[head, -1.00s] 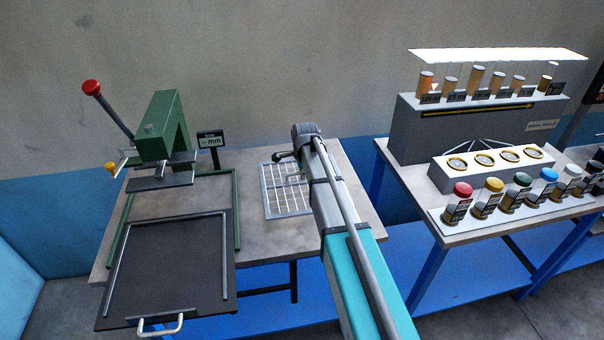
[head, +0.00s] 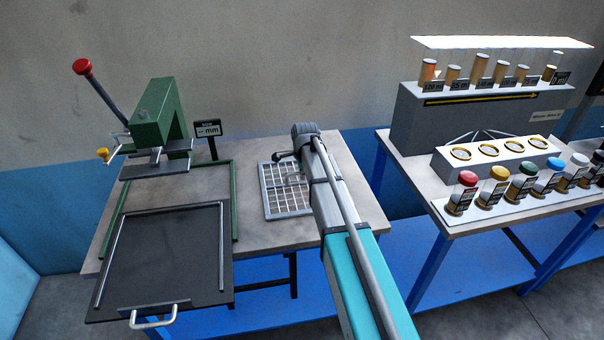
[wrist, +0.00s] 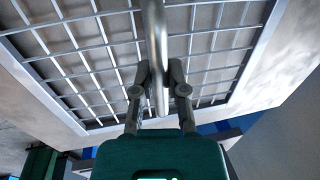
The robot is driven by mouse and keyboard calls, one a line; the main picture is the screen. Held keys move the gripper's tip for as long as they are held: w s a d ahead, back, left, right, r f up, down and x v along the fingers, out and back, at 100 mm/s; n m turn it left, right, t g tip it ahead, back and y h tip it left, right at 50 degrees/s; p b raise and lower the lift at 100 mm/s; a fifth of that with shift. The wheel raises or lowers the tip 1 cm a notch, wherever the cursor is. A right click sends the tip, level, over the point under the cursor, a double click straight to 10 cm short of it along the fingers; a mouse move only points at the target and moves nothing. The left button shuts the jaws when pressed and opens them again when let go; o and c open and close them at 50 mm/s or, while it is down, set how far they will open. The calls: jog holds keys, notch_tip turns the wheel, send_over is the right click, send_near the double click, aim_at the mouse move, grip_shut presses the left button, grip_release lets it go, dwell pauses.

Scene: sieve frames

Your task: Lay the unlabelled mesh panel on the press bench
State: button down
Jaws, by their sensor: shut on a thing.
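The mesh panel (head: 264,197) is a pale metal frame with a square wire grid; I see no label on it. It is over the right part of the press bench (head: 255,238), roughly level; I cannot tell whether it touches the top. In the wrist view the panel (wrist: 75,50) fills the upper picture, with the bench top showing through its mesh. My gripper (wrist: 160,72) is shut on the panel's round metal handle (wrist: 155,25). In the head view my arm hides the panel's right side.
A green press (head: 160,115) with a red-knobbed lever and a small display (head: 208,128) stand left of the panel. A dark tray (head: 165,245) with a handle lies at the front left. Right is another bench with colour-capped jars (head: 497,192) and a grey cabinet (head: 415,125).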

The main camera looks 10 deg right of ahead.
dwell(0.3)
jog(key=c, duration=0.6)
grip_release()
